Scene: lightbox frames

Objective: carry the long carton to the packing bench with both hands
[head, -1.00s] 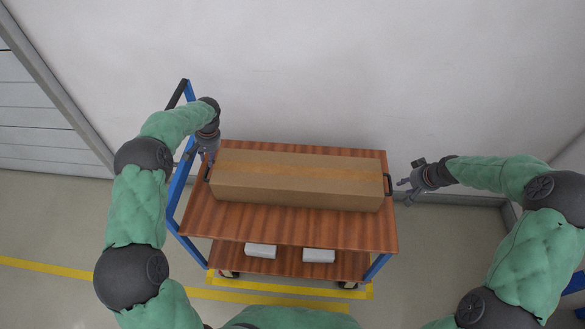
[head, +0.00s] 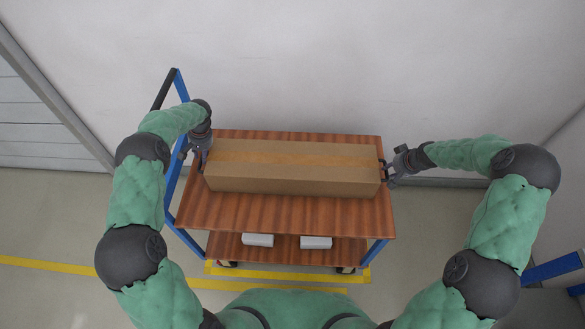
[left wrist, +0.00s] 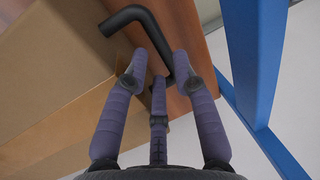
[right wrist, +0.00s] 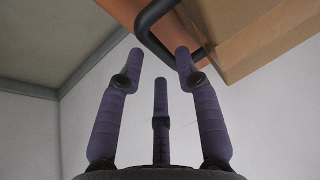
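The long brown carton (head: 295,180) lies on the top shelf of a trolley, with a tape strip along its top. A black handle sticks out at each end. My left gripper (head: 203,161) is at the carton's left end; in the left wrist view its spread fingers reach around the left handle (left wrist: 152,34) without visibly closing on it. My right gripper (head: 388,174) is at the right end; in the right wrist view its fingers are spread with the tips close to the right handle (right wrist: 150,22). Whether they touch it is unclear. No packing bench is recognisable.
The trolley (head: 290,216) has wooden shelves and a blue frame with a tall push bar on the left. Two white packages (head: 258,239) lie on its lower shelf. A white wall (head: 300,70) stands close behind. Blue bars (head: 550,268) show at the right edge.

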